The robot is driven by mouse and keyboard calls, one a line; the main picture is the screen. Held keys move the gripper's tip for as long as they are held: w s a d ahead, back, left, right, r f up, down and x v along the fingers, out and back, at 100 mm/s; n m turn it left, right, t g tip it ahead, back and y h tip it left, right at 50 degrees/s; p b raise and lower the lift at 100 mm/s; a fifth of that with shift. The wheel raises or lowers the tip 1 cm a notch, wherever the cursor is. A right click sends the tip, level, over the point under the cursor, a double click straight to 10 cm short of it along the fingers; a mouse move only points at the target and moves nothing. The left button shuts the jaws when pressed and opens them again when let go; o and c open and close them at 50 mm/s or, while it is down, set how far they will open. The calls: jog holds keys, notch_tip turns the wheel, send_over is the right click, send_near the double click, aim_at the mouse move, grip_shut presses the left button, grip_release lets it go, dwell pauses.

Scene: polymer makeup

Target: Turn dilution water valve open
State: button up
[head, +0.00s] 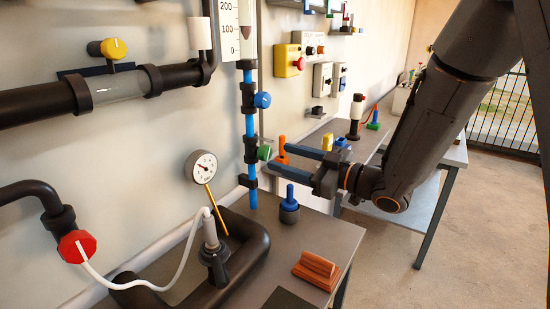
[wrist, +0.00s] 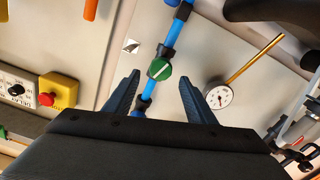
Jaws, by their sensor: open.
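A vertical blue pipe (head: 251,125) runs down the wall and carries a blue round knob (head: 262,100) and, lower, a green round knob (head: 264,153). No label shows which is the dilution water valve. My gripper (head: 278,156) is open, its two blue fingers pointing at the green knob. In the wrist view the green knob (wrist: 159,69), with a pale line across its face, lies between and just beyond the fingertips, apparently untouched. Nothing is held.
A pressure gauge (head: 203,167) on a yellow stem stands left of the pipe. A blue-topped peg (head: 289,200) and a brown wooden block (head: 316,270) are on the bench below. An orange peg (head: 282,146) stands behind the fingers. A yellow switch box (head: 289,61) is on the wall.

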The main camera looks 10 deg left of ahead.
aim_at(268, 155)
jog(key=shift+s+d, duration=0.2)
jog(key=shift+d, duration=0.2)
jog(key=w+a+m+p, duration=0.1)
jog(key=a+m+p, duration=0.1)
jog(key=p, duration=0.2)
jog(key=w+a+m+p, duration=0.1)
jog(key=a+m+p, duration=0.2)
jog(key=p, duration=0.1)
jog(key=w+a+m+p, duration=0.1)
jog(key=a+m+p, duration=0.1)
jog(key=p, duration=0.2)
jog(key=shift+a+f, duration=0.15)
jog(key=shift+f, duration=0.15)
